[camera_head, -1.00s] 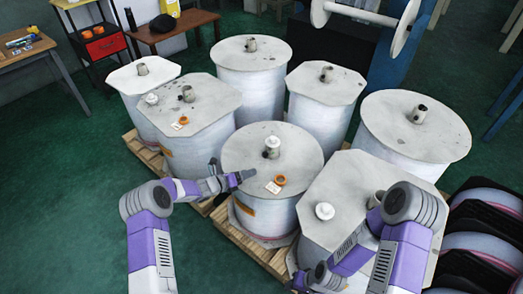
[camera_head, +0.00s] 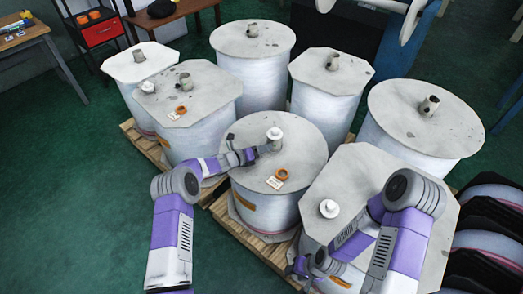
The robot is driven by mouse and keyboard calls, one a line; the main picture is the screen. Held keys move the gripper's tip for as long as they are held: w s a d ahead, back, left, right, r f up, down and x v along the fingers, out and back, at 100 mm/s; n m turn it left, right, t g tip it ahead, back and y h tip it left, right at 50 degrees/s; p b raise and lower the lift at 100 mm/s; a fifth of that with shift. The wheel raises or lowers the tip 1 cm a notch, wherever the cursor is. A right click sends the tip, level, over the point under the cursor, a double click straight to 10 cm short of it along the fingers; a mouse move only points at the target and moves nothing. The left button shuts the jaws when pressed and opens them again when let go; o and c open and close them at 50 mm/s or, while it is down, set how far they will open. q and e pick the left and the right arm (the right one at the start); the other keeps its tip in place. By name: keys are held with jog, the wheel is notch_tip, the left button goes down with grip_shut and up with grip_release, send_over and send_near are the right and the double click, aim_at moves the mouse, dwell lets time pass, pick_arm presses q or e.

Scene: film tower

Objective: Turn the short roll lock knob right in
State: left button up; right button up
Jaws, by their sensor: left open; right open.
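White lock knobs show on three rolls. One knob (camera_head: 275,132) sits on top of a grey post on the round front-middle roll (camera_head: 300,150). A second knob (camera_head: 329,208) is on the octagonal front-right roll (camera_head: 372,168), and a third knob (camera_head: 148,87) is on the octagonal left roll (camera_head: 208,88). I cannot tell which one the task names. My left gripper (camera_head: 265,148) is open, low over the round roll's top, with its fingertips close beside the post below its knob. Contact cannot be made out. My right gripper (camera_head: 302,268) is open, low beside the front-right roll.
An orange ring (camera_head: 284,170) and a small label (camera_head: 276,182) lie on the round roll's top near my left gripper. Other wrapped rolls stand close around on wooden pallets (camera_head: 250,240). Dark racks with reels (camera_head: 485,240) stand at the right. Green floor is free at the left.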

pick_arm(q)
jog(key=shift+c, duration=0.2)
grip_shut()
jog(key=shift+d+m+t+y, duration=0.1)
jog(key=shift+m+t+y, duration=0.3)
jog(key=shift+m, duration=0.6)
jog(key=shift+s+d+r+m+t+y+b, duration=0.15)
jog(key=shift+m+y+b, duration=0.25)
jog(key=shift+m, duration=0.3)
jog(key=shift+a+f+m+t+y+b, duration=0.15)
jog(key=shift+m+y+b, duration=0.2)
jog(key=shift+m, duration=0.35)
jog(key=shift+d+r, duration=0.1)
jog(key=shift+o, duration=0.2)
grip_release()
